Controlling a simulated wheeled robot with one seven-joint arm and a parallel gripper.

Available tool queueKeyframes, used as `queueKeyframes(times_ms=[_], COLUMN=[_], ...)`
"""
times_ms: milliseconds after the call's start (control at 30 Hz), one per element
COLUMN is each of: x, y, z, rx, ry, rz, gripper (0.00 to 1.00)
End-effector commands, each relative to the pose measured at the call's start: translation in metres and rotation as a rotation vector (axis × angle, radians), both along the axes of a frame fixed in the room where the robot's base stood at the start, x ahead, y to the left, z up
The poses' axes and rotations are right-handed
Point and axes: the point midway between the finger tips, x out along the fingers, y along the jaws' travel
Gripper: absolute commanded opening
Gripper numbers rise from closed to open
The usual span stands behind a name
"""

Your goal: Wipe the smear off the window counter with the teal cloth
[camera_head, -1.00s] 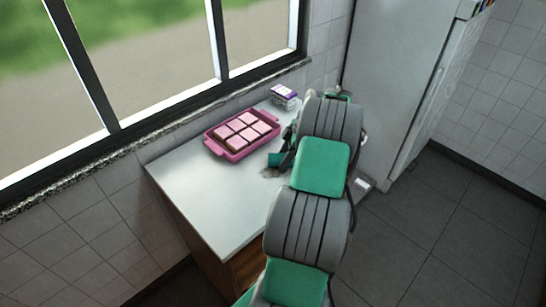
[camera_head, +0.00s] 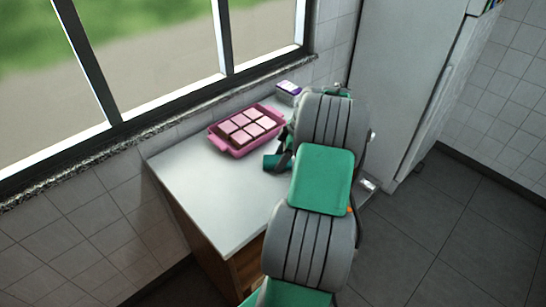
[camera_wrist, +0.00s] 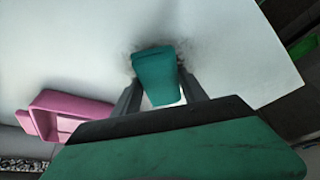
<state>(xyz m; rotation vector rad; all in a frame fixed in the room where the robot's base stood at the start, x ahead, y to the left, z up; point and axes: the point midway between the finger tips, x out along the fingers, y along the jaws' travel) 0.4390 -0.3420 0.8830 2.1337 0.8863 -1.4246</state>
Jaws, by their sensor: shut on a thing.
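The teal cloth (camera_wrist: 157,72) is a small folded block held between the two fingers of my gripper (camera_wrist: 161,88), which is shut on it. The cloth is down at the surface of the white window counter (camera_wrist: 70,50). A dark grey smear (camera_wrist: 187,53) shows around the cloth's far end and sides in the wrist view; the cloth covers part of it. In the head view the cloth (camera_head: 271,162) shows just left of my arm, over the counter (camera_head: 215,205). My arm hides much of the gripper there, and I cannot make out the smear.
A pink tray (camera_head: 219,146) of square cakes stands close to the cloth, toward the window; it also shows in the wrist view (camera_wrist: 45,103). A fridge (camera_head: 400,80) is beyond. The counter's left part is clear.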

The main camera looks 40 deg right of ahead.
Motion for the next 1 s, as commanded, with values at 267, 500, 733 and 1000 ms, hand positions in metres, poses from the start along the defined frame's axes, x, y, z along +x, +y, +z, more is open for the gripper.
queueKeyframes(times_ms=[267, 500, 733, 1000], x=[-0.001, -0.002, -0.002, 0.001], y=[0.025, 0.045, 0.052, 0.056], z=[-0.005, -0.003, 0.022, 0.046], rx=[0.001, 0.001, -0.002, -0.001], ry=[0.001, 0.001, 0.001, 0.0], rz=[-0.002, -0.006, -0.004, 0.005], gripper=[0.18, 0.18, 0.18, 0.18])
